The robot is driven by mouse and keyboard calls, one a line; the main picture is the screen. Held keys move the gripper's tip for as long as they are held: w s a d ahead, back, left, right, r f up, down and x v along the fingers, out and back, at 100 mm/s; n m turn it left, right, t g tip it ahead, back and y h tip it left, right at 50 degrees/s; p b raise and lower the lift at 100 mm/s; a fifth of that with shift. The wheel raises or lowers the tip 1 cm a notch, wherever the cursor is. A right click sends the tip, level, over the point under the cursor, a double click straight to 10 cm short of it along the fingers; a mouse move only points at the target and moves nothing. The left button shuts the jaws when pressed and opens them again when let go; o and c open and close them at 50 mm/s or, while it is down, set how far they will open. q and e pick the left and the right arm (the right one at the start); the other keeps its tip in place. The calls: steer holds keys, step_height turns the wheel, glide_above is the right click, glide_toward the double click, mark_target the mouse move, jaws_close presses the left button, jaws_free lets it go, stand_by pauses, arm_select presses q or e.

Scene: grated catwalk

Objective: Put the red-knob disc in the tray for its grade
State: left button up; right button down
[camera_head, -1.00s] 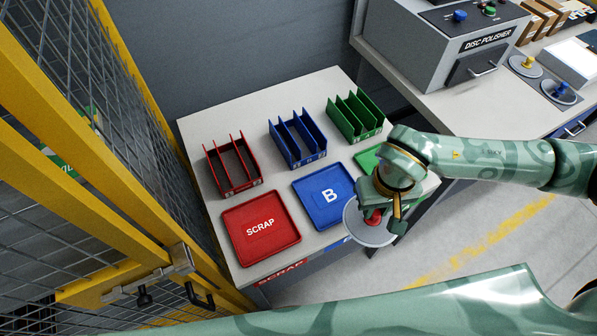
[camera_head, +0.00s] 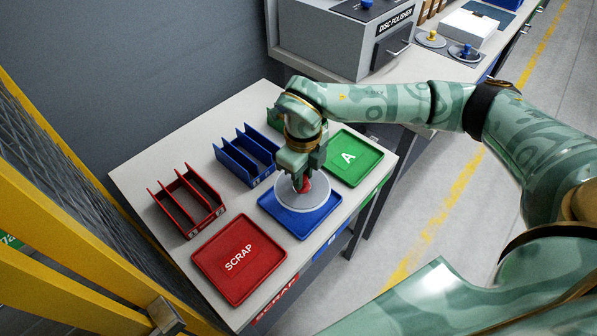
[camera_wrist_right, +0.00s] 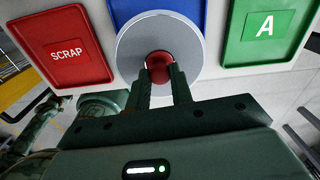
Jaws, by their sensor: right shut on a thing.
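My right gripper (camera_head: 303,183) is shut on the red knob of a grey metal disc (camera_head: 290,201). The disc is over the blue tray (camera_head: 306,227), between the red and green trays; whether it touches the tray I cannot tell. In the right wrist view the fingers (camera_wrist_right: 162,80) grip the red knob (camera_wrist_right: 159,66), and the disc (camera_wrist_right: 185,38) covers much of the blue tray (camera_wrist_right: 120,12). The red tray marked SCRAP (camera_head: 225,275) and the green tray marked A (camera_head: 365,170) are empty. My left gripper is not in view.
Red (camera_head: 180,215), blue (camera_head: 228,166) and green slotted racks stand behind the trays, the green one mostly hidden by my arm. A disc polisher (camera_head: 345,45) stands on the bench behind, with yellow-knob (camera_head: 431,40) and blue-knob (camera_head: 466,52) discs beside it. Yellow mesh fencing (camera_head: 60,250) is at left.

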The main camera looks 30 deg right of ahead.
steer(key=m, duration=0.2)
steer(key=w+m, duration=0.1)
steer(key=m, duration=0.1)
steer(key=shift+w+f+b, duration=0.1)
steer(key=shift+w+b, duration=0.05)
steer(key=shift+b, duration=0.15)
steer(key=shift+f, duration=0.1)
step_height(320, 180, down, 5)
steer(key=b, duration=0.4)
steer(key=shift+r, duration=0.2)
steer(key=shift+r, duration=0.15)
steer(key=shift+p, duration=0.55)
stand_by(0.8)
steer(key=shift+f+b, duration=0.5)
steer(key=shift+f, duration=0.85)
